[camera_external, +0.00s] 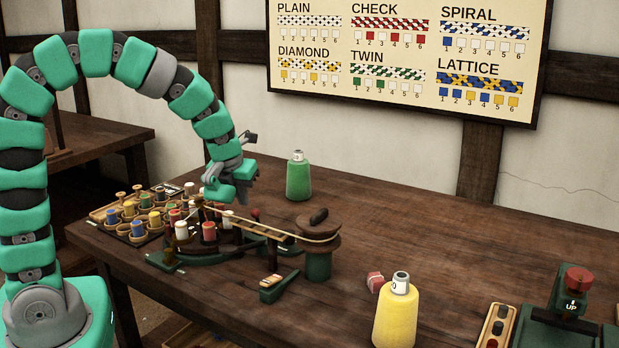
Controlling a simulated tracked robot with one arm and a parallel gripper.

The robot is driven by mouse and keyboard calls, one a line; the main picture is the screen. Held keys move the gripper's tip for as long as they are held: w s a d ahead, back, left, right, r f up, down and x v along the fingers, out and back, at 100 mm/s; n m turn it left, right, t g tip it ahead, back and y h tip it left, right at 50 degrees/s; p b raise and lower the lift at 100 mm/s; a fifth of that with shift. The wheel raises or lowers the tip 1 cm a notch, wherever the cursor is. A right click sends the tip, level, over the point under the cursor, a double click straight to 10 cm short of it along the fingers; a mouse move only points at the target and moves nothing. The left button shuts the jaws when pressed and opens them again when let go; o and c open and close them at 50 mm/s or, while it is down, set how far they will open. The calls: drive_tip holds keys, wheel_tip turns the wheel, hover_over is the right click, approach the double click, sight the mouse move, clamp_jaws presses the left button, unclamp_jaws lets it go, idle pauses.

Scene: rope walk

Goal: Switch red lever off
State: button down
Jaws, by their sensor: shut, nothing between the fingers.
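My green gripper (242,200) points down over the braiding machine (215,245) in the middle of the table; it is shut and holds nothing. A small red knob (255,213) shows just right of and below my fingertips; it looks like the end of a lever, but its shaft is too small to make out. I cannot tell whether my fingers touch it. A larger red knob (577,280) stands on a green block marked "UP" at the far right, well away from my gripper.
A tray of coloured bobbins (128,222) lies left of the machine. A green cone (298,180) stands behind it, and a yellow cone (396,315) in front right. A rope runs to a wooden-topped drum (319,262). The table (450,255) is clear at right centre.

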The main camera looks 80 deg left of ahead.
sight(258, 220)
drive_tip(key=b+x, duration=0.1)
drive_tip(key=x, duration=0.5)
drive_tip(key=shift+r+p, duration=0.1)
drive_tip(key=shift+p, duration=0.4)
drive_tip(key=shift+w+a+r+g+h+p, duration=0.1)
drive_tip(key=shift+r+g+h+p, duration=0.05)
drive_tip(key=shift+g+h+p, duration=0.2)
drive_tip(key=shift+a+p, duration=0.1)
drive_tip(key=shift+p, duration=0.25)
drive_tip(key=shift+w+a+r+g+h+p, duration=0.1)
drive_tip(key=shift+w+a+g+h+p, duration=0.15)
drive_tip(key=shift+g+h+p, duration=0.75)
